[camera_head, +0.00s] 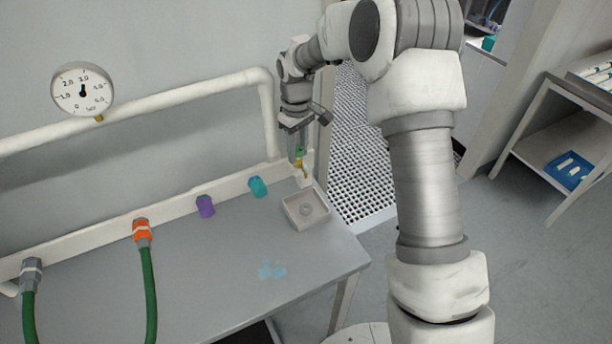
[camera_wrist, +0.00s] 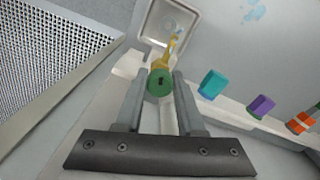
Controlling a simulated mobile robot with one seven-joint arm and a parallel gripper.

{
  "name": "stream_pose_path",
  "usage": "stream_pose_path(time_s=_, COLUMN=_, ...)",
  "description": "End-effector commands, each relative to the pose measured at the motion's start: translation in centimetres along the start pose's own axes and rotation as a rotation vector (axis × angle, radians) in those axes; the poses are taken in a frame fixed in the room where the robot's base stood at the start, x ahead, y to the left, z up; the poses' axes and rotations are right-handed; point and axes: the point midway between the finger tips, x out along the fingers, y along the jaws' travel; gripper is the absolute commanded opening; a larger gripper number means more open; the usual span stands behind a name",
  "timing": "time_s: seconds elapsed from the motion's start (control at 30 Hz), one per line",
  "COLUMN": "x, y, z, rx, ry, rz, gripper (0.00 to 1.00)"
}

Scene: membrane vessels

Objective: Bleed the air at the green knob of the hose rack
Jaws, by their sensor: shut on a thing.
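The green knob (camera_wrist: 159,82) sits on top of a small brass valve (camera_wrist: 168,50) at the right end of the rack's white rail. My gripper (camera_wrist: 160,84) points down at it in the wrist view, with one finger on each side, shut on the knob. In the head view my gripper (camera_head: 298,150) is at the rack's right end, and the green knob (camera_head: 299,151) shows only partly between the fingers. The brass spout points over a small square tray (camera_head: 318,221), which also shows in the wrist view (camera_wrist: 193,14).
A teal fitting (camera_head: 258,187), a purple fitting (camera_head: 205,206) and an orange coupling (camera_head: 142,232) with a green hose line the rail to the left. A round gauge (camera_head: 83,90) is on the pipe. A light-blue puddle (camera_head: 271,269) lies on the grey bench (camera_head: 210,290).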

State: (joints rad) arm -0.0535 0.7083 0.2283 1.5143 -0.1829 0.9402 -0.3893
Motion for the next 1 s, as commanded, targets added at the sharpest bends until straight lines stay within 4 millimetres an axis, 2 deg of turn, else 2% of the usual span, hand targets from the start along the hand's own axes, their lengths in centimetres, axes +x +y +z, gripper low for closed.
stream_pose_path(time_s=0.13, x=-0.11, y=0.01, z=-0.03, rx=-0.070, ry=0.001, rz=0.000, gripper=0.00)
stream_pose_path(time_s=0.4, x=-0.11, y=0.01, z=0.00, rx=-0.340, ry=0.000, rz=0.000, gripper=0.00)
stream_pose_path(time_s=0.57, x=-0.13, y=0.01, z=0.00, rx=-0.413, ry=0.000, rz=0.000, gripper=0.00)
stream_pose_path(time_s=0.8, x=-0.14, y=0.02, z=0.04, rx=-0.665, ry=-0.001, rz=-0.001, gripper=0.00)
stream_pose_path(time_s=1.0, x=-0.02, y=-0.01, z=-0.02, rx=-0.723, ry=0.000, rz=0.000, gripper=0.00)
